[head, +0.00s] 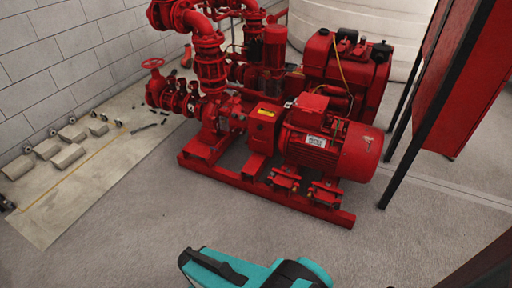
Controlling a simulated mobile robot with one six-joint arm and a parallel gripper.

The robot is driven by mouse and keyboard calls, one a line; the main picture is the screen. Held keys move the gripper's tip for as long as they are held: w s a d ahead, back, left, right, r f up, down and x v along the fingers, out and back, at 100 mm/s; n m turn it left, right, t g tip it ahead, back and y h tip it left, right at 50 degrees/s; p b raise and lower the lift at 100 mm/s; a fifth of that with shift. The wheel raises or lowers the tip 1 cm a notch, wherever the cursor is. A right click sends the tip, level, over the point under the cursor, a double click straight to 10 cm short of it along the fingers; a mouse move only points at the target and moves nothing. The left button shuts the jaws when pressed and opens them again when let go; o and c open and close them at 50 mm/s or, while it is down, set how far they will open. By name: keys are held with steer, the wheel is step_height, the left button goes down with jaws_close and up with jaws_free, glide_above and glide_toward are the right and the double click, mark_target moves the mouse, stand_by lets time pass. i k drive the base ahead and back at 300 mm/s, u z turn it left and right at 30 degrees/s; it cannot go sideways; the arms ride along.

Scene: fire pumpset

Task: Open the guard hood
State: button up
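The red pumpset (270,190) stands on its red base frame in the middle of the head view. Between the pump and the red motor (345,150) sits a red box-like cover with a yellow label, which looks like the guard hood (262,128). It appears to be down over the shaft area; its hinge and any handle are too small to tell. Teal and black parts of my arm show at the bottom edge, in front of the pumpset and well apart from the hood. My gripper's fingers do not show.
Red pipes and valves (208,65) rise at the left of the pump. A red engine-like unit (345,75) stands behind. A red cabinet (460,80) with dark posts is at the right. Loose grey blocks (68,155) lie at the left. The floor in front is clear.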

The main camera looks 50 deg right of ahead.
mark_target(265, 114)
steer(key=z, duration=0.1)
steer(key=i, duration=0.95)
steer(key=u, duration=0.1)
